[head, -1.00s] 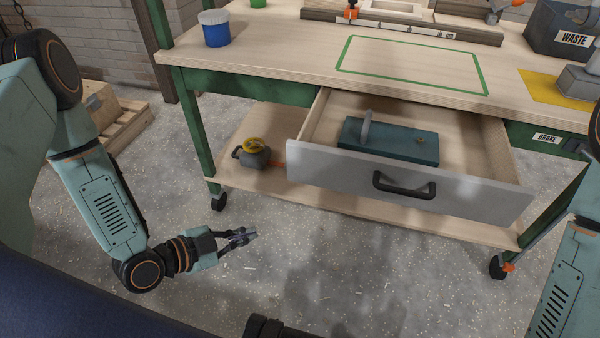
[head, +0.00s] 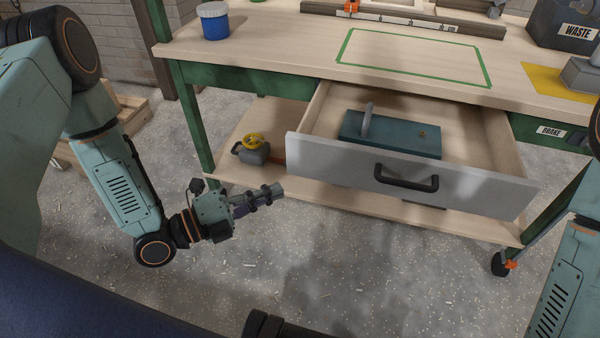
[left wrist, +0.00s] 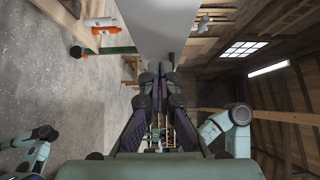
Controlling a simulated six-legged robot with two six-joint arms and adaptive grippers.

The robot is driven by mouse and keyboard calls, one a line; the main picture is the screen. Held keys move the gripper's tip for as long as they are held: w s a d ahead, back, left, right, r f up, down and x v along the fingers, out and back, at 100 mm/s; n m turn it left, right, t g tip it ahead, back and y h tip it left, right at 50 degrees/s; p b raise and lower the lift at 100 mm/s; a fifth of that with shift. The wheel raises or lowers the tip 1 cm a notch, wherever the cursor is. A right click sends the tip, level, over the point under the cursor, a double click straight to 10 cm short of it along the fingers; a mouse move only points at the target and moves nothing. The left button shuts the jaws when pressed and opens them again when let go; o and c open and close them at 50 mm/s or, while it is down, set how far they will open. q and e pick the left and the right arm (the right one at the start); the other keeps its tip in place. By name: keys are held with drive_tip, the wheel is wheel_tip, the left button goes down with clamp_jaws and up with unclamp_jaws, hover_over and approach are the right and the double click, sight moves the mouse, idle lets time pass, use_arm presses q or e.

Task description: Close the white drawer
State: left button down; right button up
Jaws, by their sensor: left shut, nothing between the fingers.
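The white drawer (head: 460,192) of the workbench is pulled open in the head view. It has a black bar handle (head: 405,178) on its front. A blue-grey box (head: 400,137) with an upright grey piece lies inside. My left gripper (head: 278,189) is shut and empty, just left of and in front of the drawer's left front corner, apart from it as far as I can tell. In the left wrist view, the shut fingers (left wrist: 160,68) point toward a pale grey panel (left wrist: 165,28), which looks like the drawer front. My right gripper is not seen in the head view.
The green-legged workbench (head: 240,55) stands on casters. A blue tub (head: 214,22) and a dark waste bin (head: 565,25) are on top. A grey object with a yellow wheel (head: 252,147) sits on the lower shelf. The floor before the drawer is clear.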

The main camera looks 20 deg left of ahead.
sight(317, 162)
use_arm(q)
drive_tip(key=w+d+b, duration=0.1)
drive_tip(key=w, duration=0.1)
drive_tip(key=w+d+b, duration=0.1)
drive_tip(key=w, duration=0.1)
drive_tip(key=w+d+b, duration=0.1)
drive_tip(key=w+d, duration=0.1)
drive_tip(key=shift+w, duration=1)
